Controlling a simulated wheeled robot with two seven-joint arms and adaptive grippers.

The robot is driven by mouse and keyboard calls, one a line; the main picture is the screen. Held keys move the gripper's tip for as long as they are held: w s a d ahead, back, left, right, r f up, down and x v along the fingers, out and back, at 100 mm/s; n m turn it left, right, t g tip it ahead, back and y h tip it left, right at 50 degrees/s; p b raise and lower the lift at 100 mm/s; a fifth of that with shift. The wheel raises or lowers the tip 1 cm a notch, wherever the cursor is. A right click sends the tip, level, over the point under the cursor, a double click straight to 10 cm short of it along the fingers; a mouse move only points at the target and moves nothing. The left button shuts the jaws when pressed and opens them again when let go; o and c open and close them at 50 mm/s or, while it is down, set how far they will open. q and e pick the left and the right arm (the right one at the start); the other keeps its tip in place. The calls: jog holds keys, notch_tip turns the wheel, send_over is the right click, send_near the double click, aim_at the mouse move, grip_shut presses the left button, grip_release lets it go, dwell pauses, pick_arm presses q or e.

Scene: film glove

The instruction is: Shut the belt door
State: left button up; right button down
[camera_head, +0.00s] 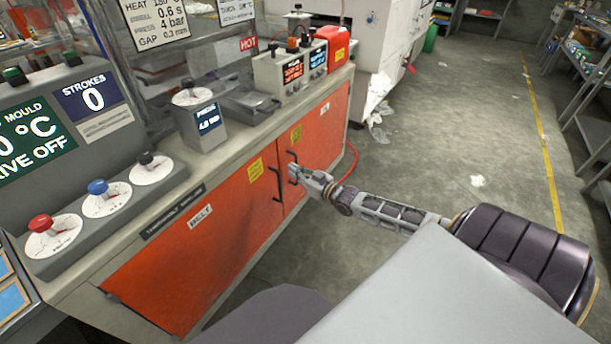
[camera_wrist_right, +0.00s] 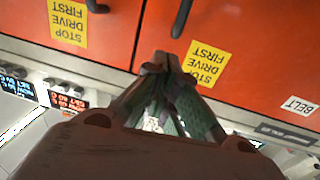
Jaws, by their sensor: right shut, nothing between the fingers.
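The belt door (camera_head: 205,247) is the long orange panel labelled BELT on the near part of the machine's front. It looks nearly flush with the front; a small gap cannot be ruled out. Its dark bar handle (camera_head: 277,185) is near its right edge. In the wrist view the belt door (camera_wrist_right: 255,60) is at the right, upside down, with its handle (camera_wrist_right: 181,18) at the top. My right gripper (camera_head: 294,172) is shut and empty, in front of the seam between the doors; its fingertips (camera_wrist_right: 167,62) are near the yellow sticker. Contact cannot be told. My left gripper is out of view.
A second orange door (camera_head: 318,128) with its own handle (camera_head: 292,168) adjoins on the right. A red hose (camera_head: 350,162) hangs beyond it. Control knobs and boxes stand on the worktop (camera_head: 226,157) above. The grey floor (camera_head: 420,135) to the right is open, with shelves (camera_head: 596,110) at the far right.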

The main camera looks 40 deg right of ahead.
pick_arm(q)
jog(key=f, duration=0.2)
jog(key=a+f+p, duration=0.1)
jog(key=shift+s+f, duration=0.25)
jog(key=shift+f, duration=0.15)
pick_arm(e)
jog(key=v, duration=0.4)
jog(key=shift+s+d, duration=0.15)
jog(key=shift+d, duration=0.1)
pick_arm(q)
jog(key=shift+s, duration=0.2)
